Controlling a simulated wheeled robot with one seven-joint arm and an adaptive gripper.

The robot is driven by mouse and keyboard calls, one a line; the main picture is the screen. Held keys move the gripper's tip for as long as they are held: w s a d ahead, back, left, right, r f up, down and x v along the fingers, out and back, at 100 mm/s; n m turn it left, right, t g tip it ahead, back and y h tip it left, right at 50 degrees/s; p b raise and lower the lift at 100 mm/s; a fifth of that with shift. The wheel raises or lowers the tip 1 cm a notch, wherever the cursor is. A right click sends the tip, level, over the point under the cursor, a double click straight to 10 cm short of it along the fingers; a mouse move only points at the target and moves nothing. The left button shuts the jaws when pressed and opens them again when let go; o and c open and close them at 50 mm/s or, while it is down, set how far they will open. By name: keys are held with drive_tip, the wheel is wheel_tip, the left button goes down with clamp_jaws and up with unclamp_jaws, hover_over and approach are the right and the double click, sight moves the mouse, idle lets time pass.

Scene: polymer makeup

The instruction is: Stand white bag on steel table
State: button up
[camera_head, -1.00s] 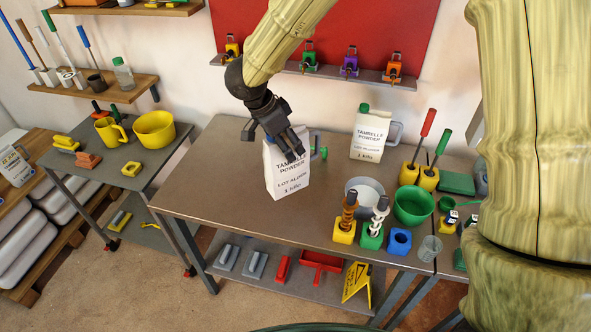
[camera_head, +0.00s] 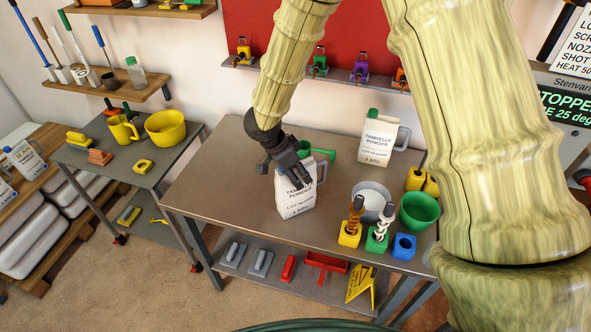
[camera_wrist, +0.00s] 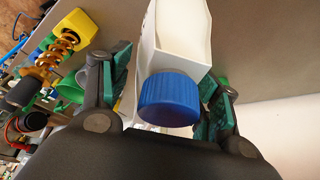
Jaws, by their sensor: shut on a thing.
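The white bag (camera_head: 296,201) of Tamrelle powder has a printed front and a grey handle on its right. It is over the middle of the steel table (camera_head: 225,187), nearly upright with a slight tilt. I cannot tell whether its base touches the top. My gripper (camera_head: 296,178) is shut on its upper part from above and hides its top in the head view. In the wrist view, the white bag (camera_wrist: 182,35) and its blue cap (camera_wrist: 170,99) are between the green-padded fingers of my gripper (camera_wrist: 165,90).
A similar white container with a green cap (camera_head: 379,139) stands behind, to the right. A green funnel (camera_head: 316,151) lies just behind the held bag. The table's left part is clear.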

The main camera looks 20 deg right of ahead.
drive_tip(key=shift+d+f, duration=0.1)
drive_tip(key=o, duration=1.6)
drive_tip(key=shift+c, duration=0.2)
drive_tip(key=b+v, duration=0.2)
drive_tip(key=v, duration=1)
drive_tip(key=shift+s+b, duration=0.1)
drive_tip(key=shift+b, duration=0.3)
